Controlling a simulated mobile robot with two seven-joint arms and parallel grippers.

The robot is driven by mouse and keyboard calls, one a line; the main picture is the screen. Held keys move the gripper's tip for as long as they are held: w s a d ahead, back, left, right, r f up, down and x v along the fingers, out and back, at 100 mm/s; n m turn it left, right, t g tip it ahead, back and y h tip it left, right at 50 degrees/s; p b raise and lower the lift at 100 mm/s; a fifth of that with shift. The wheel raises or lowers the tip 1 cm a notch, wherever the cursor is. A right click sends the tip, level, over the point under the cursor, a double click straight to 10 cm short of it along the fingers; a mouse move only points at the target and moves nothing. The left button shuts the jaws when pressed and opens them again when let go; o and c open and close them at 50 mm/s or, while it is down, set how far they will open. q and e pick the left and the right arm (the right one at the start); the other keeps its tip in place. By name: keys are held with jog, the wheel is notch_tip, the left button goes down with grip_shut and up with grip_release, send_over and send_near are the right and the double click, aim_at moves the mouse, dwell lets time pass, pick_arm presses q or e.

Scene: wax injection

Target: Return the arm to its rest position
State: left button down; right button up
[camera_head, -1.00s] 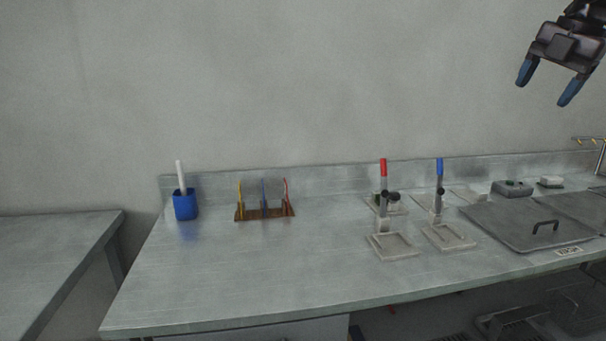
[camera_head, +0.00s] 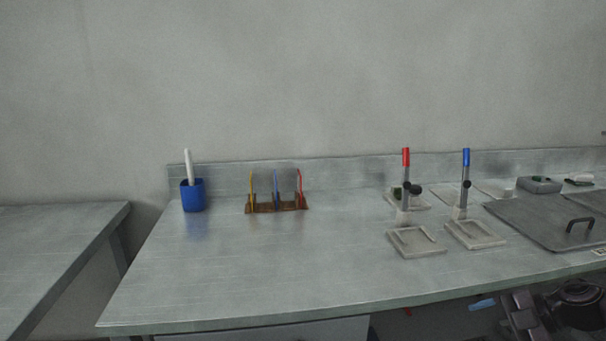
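My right gripper (camera_head: 484,304) is at the lower right, below the front edge of the steel table (camera_head: 270,275). One blue finger shows pointing left. The other finger cannot be made out clearly, so I cannot tell whether the gripper is open or shut. Dark links of my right arm show beside it at the bottom right. My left gripper is not in view.
On the table stand a blue cup (camera_head: 193,196) with a white stick, a brown rack (camera_head: 277,207) with coloured pieces, and two stands with red (camera_head: 406,158) and blue (camera_head: 466,158) handles. A lid (camera_head: 545,222) lies at right. The table's front middle is clear.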

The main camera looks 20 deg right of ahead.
jog(key=s+a+f+m+t+h+b, duration=0.5)
jog(key=s+a+f+m, duration=0.6)
jog(key=s+a+f, duration=0.6)
jog(key=s+a+f+m+g+h, duration=0.1)
jog(key=s+a+f+m+h, duration=0.25)
jog(key=s+m, duration=0.25)
pick_arm(q)
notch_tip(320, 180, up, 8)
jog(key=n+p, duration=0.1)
jog(key=p, duration=1.5)
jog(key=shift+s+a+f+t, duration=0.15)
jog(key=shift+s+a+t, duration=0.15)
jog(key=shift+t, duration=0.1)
pick_arm(e)
notch_tip(320, 180, up, 11)
jog(key=d+m, duration=0.1)
jog(key=m, duration=0.1)
jog(key=shift+s+d+t+h, duration=0.2)
jog(key=shift+s+t+h, duration=0.1)
jog(key=shift+h, duration=0.15)
